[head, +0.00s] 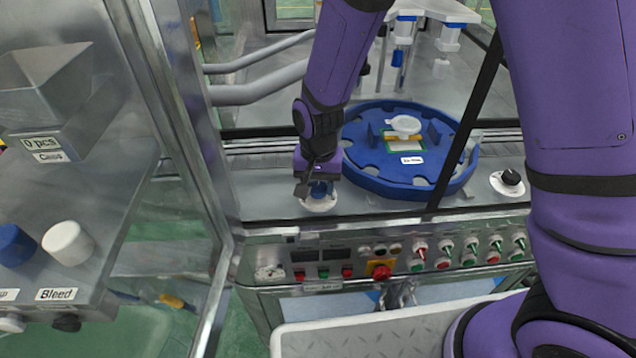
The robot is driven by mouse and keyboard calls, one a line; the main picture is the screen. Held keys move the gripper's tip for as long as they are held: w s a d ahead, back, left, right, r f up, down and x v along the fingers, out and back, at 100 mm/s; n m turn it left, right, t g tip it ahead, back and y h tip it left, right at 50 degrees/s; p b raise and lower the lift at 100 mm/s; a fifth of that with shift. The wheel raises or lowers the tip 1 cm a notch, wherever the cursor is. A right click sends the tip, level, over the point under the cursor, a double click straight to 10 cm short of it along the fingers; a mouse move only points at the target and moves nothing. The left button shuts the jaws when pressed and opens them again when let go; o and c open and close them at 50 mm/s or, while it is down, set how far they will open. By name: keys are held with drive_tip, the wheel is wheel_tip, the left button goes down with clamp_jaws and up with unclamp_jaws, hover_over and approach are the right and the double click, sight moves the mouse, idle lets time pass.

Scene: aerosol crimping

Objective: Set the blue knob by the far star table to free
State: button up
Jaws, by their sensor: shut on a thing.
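The blue knob (319,190) sits on a round white dial plate (319,203) on the metal deck, left of the blue star table (383,184). My gripper (317,184) comes down on the knob from above and is shut on it. The fingers hide much of the knob. I cannot read its setting or the plate's markings. The star table is a round, notched blue disc with a white label and a small white-topped part on it.
A black knob (511,177) stands on the deck right of the star table. A control panel (350,265) with several buttons and switches runs along the front. A metal-framed door (175,130) is close on the left. A white knob (68,242) marked Bleed is at far left.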

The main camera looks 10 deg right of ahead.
sight(318, 186)
drive_tip(key=n, duration=0.5)
drive_tip(key=shift+n, duration=0.3)
drive_tip(key=n, duration=0.5)
drive_tip(key=shift+n, duration=0.3)
drive_tip(key=o, duration=0.9)
drive_tip(key=shift+r, duration=0.15)
wheel_tip(318, 186, up, 11)
drive_tip(key=shift+f, duration=0.2)
